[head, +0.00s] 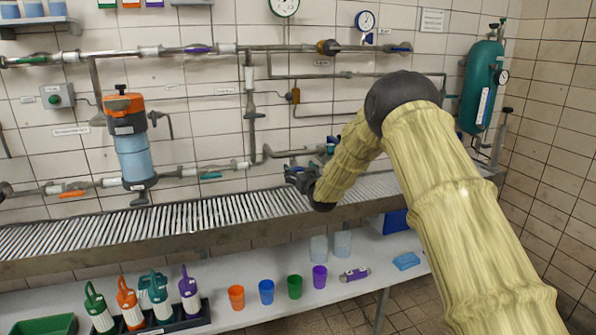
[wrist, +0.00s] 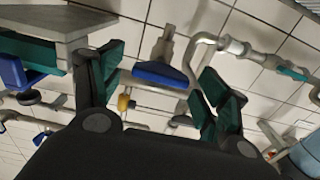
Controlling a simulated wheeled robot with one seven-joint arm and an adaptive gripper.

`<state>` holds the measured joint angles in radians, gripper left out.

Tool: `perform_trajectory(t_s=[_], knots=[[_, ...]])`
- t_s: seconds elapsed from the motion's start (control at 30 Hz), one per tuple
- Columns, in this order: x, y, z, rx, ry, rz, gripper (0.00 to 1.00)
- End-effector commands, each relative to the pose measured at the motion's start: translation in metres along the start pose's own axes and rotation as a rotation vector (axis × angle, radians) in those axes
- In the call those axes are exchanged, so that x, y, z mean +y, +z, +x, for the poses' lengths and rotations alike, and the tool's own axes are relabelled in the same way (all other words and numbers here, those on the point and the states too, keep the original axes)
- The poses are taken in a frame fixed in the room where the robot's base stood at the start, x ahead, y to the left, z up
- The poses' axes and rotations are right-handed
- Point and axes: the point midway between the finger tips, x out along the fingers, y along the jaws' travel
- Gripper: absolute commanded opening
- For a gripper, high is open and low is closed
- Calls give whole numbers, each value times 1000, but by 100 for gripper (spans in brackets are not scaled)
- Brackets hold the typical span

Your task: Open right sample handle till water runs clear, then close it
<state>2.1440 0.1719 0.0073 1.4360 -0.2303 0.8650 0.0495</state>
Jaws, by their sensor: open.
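A blue handle (wrist: 160,73) sits on a grey metal tap (wrist: 170,43) in the wrist view, which appears upside down. It also shows in the head view (head: 333,139), just right of my gripper and partly behind my arm. My gripper (head: 300,175) is above the slatted trough. In the wrist view, its green-padded fingers (wrist: 162,68) are spread apart, with the blue handle showing between them. Contact cannot be told. I see no water running from the tap. Other blue and green parts (wrist: 18,65) show at the left; I cannot tell what they are.
The slatted trough (head: 130,224) runs along the tiled wall. A shelf (head: 235,314) below holds coloured cups (head: 266,291) and bottles (head: 158,295). A pipe elbow (wrist: 205,40) is close to my fingers. A green tank (head: 481,85) hangs at the right.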

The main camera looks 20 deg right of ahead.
Motion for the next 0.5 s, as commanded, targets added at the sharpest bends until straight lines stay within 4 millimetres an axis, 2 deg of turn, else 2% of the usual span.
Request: perform_trajectory(t_s=[0.2, 0.5], knots=[[0, 0, 11, -1, 0, 0, 75], [0, 0, 12, 0, 0, 1, 73]])
